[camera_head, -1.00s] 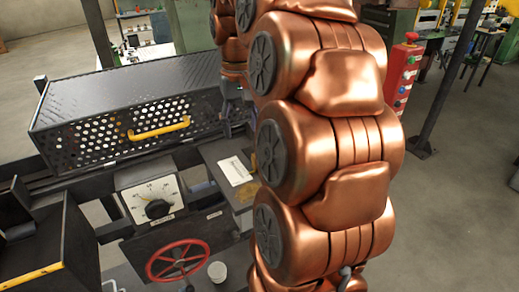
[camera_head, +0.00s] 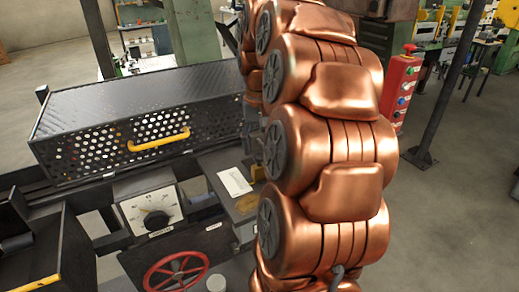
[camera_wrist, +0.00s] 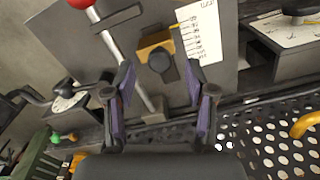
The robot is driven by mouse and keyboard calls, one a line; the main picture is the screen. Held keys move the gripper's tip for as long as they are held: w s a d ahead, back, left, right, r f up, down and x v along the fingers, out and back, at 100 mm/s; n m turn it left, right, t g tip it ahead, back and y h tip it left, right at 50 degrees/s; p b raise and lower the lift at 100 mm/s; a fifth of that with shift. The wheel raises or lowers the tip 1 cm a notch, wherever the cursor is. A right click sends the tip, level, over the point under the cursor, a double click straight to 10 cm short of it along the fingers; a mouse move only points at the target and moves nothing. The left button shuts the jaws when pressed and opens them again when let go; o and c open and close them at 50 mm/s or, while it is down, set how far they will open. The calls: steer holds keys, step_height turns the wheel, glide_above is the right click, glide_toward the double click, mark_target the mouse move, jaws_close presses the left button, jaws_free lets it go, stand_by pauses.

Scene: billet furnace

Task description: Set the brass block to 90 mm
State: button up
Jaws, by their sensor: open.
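The brass block (camera_wrist: 155,44) shows in the wrist view on a dark grey plate, with a black knob (camera_wrist: 160,62) on its front. A thin yellow pointer reaches from the block to a white scale card (camera_wrist: 201,33); its numbers are too small to read. My gripper (camera_wrist: 160,72) is open, its two purple-padded fingers on either side of the knob in the picture, apart from it. I cannot tell the remaining distance. In the head view the card (camera_head: 235,182) shows beside my copper arm, which hides much of the block and gripper.
A rod with a red ball (camera_wrist: 82,3) runs left of the block. A perforated guard (camera_head: 105,140) with a yellow handle stands behind the bench. A dial (camera_head: 150,211) and red handwheel (camera_head: 175,274) are in front. A red button post (camera_head: 402,88) stands right.

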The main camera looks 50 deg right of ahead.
mark_target(261, 166)
steer(key=shift+f, duration=1.25)
jaws_close()
